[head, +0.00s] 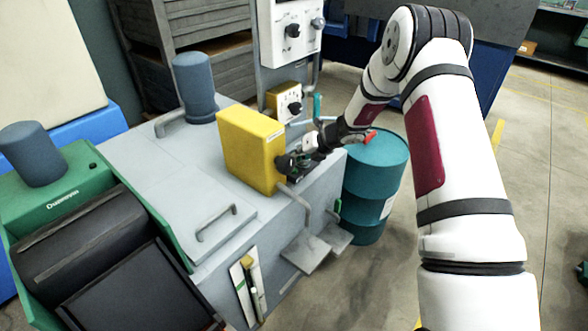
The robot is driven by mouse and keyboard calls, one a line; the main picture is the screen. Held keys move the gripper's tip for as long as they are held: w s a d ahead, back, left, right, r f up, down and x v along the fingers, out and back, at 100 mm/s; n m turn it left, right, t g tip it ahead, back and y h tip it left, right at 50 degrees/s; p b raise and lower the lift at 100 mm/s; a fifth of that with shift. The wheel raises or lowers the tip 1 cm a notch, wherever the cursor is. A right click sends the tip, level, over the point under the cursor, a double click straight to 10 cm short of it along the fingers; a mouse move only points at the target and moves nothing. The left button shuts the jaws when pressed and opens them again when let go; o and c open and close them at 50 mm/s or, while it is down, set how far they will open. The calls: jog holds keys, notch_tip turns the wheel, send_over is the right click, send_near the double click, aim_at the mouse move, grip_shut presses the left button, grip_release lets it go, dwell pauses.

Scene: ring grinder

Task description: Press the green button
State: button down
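A yellow control box (245,150) stands on the grey machine top near its right edge. My gripper (283,163) is at the right-hand face of this box, its dark fingers at or very near the face. I cannot tell whether the fingers touch it. The fingers are small and dark here, so I cannot tell whether they are open or shut. No green button is clearly visible; the gripper covers part of the box's face.
A teal drum (374,170) stands right of the grey machine (150,165), below my forearm. A smaller yellow box with a dial (285,102) and a white panel with knobs (291,32) are behind. A green machine (70,195) is at left. Open floor lies at right.

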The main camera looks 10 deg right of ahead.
jog(key=shift+r+p, duration=1.15)
jog(key=shift+r, duration=1.1)
